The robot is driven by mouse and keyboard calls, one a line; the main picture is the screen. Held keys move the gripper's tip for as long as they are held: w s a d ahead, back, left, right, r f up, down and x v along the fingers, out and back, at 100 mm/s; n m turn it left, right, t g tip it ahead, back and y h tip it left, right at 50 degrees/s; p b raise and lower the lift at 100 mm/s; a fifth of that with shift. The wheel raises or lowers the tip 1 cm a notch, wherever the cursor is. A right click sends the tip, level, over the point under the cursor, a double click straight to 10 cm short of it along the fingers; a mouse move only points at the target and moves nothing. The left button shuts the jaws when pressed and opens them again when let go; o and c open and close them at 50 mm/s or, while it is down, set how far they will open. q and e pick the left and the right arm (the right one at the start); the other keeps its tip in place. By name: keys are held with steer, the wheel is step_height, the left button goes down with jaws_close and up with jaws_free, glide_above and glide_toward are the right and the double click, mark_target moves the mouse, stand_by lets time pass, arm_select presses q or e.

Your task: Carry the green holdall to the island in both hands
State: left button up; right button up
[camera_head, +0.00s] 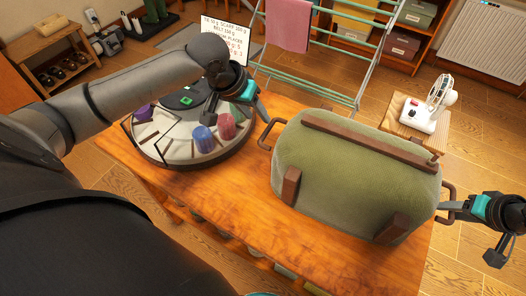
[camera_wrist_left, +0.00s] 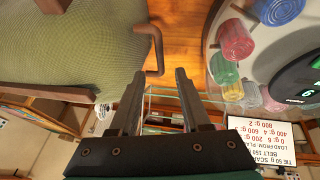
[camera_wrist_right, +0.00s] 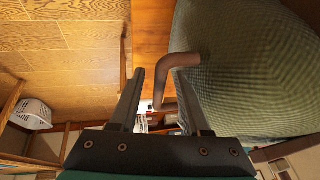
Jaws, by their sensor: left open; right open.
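The green holdall (camera_head: 345,170) lies on a wooden worktop (camera_head: 330,250), with brown straps and a brown loop handle at each end. My left gripper (camera_head: 263,115) is open by the left end handle (camera_head: 266,135). In the left wrist view that handle (camera_wrist_left: 156,45) reaches toward the gap between the open fingers (camera_wrist_left: 159,76). My right gripper (camera_head: 447,210) is open at the right end handle (camera_head: 449,190). In the right wrist view the handle (camera_wrist_right: 170,72) passes between or just beyond the open fingers (camera_wrist_right: 161,76); exact depth is unclear.
A round tray (camera_head: 195,155) with colored rolls stands left of the holdall on the worktop. Open floor lies at the right.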

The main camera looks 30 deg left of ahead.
steer(key=v, duration=1.2)
steer(key=shift+d+f, duration=0.1)
steer(key=shift+f, duration=0.05)
